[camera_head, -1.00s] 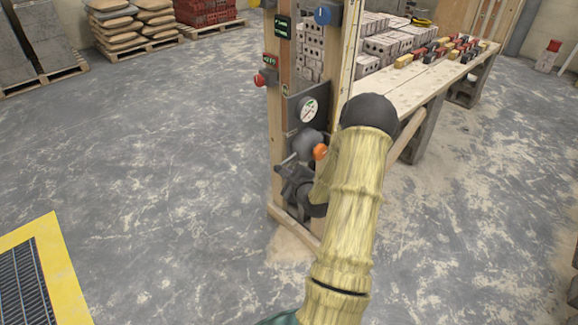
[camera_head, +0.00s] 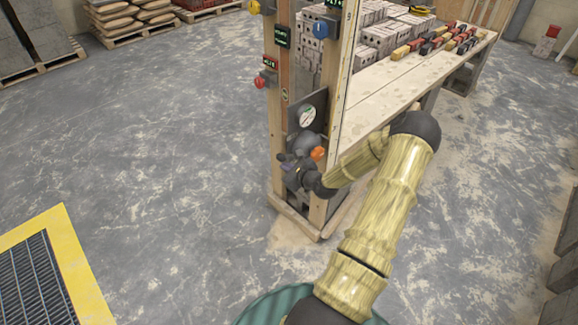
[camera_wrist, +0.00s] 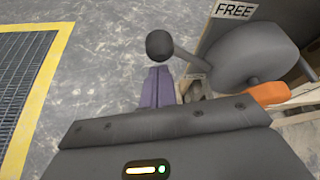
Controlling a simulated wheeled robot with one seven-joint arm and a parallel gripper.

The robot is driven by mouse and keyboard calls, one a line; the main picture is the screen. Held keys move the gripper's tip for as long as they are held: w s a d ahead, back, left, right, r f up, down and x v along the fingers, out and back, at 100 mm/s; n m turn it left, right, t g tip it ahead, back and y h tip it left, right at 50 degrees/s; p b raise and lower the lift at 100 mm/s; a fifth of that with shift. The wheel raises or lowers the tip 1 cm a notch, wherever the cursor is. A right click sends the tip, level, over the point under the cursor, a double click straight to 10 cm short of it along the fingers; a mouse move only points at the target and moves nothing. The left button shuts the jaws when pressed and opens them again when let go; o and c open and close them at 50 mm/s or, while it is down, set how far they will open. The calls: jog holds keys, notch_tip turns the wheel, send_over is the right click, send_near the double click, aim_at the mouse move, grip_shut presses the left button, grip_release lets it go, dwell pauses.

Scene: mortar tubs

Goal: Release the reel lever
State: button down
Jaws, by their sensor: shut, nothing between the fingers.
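The reel lever shows in the wrist view as a dark rod with a round black knob (camera_wrist: 160,44), running right to a large grey round reel body (camera_wrist: 245,50). A FREE label (camera_wrist: 234,9) is above the reel. My gripper (camera_wrist: 158,72) is shut and empty, its purplish fingers just below the knob; I cannot tell whether they touch it. In the head view my gripper (camera_head: 284,160) is at the low left side of the wooden post frame, beside the grey reel (camera_head: 305,142). The lever itself is hard to make out there. An orange part (camera_head: 318,153) sits by the reel.
A workbench (camera_head: 400,80) with blocks stands behind. A yellow-edged floor grate (camera_head: 70,245) is at left. The floor left of the frame is open.

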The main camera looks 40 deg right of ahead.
jog(key=shift+r+p, duration=0.75)
jog(key=shift+p, duration=0.05)
notch_tip(320, 180, down, 5)
jog(key=d+b, duration=0.1)
jog(key=b, duration=0.2)
jog(key=v, duration=1)
jog(key=shift+s+d+r+p, duration=0.2)
jog(key=shift+r+p, duration=0.1)
jog(key=shift+r, duration=0.15)
